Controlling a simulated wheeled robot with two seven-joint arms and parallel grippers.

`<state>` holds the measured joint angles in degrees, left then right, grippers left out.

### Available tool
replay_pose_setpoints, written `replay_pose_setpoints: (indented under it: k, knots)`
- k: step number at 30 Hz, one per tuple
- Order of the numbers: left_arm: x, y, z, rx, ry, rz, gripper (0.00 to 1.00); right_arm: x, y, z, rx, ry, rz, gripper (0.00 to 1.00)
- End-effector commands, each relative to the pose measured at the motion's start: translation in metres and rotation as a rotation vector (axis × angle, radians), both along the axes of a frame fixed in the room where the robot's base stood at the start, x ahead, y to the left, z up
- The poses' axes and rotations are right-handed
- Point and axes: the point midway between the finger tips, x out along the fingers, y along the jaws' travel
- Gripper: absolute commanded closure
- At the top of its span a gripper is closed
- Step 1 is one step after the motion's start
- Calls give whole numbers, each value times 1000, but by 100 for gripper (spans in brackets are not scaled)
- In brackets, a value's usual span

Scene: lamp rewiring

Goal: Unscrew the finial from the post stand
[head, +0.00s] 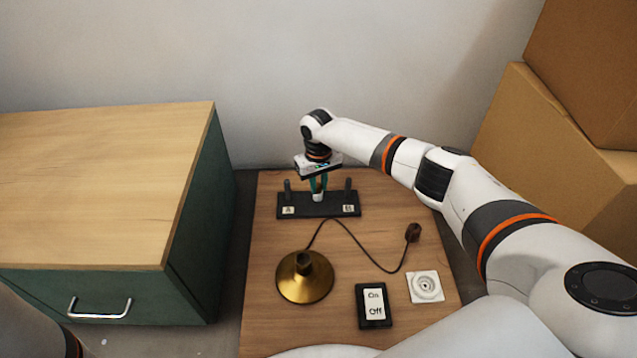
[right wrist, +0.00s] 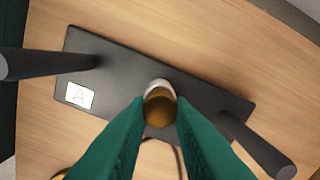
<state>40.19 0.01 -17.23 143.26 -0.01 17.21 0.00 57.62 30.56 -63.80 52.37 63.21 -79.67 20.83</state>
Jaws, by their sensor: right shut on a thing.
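The post stand (head: 318,208) is a black plate with two upright dark posts and labels A and B, at the back of the wooden table. My right gripper (head: 318,188) points down over the middle of the stand. In the right wrist view its green fingers (right wrist: 160,115) are shut on the finial (right wrist: 160,108), which looks round and brass-coloured with a pale part behind it. The stand (right wrist: 130,75) lies beneath. What holds the finial to the stand is hidden. My left gripper is out of view.
A brass lamp base (head: 305,285) has a cord running to a dark plug (head: 413,233). An On/Off switch (head: 374,305) and a white socket (head: 425,286) lie at the front right. A green cabinet (head: 185,235) stands left; cardboard boxes (head: 535,150) stand right.

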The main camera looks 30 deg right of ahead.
Motion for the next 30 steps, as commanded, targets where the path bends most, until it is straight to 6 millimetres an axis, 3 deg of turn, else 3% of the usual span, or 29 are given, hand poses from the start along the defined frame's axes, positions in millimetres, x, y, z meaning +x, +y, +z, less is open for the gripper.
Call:
replay_pose_setpoints:
  k: [15,30]
  knots:
    - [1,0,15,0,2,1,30,0,-3,0,0,2,631,100]
    - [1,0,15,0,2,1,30,1,-3,0,1,2,764,100]
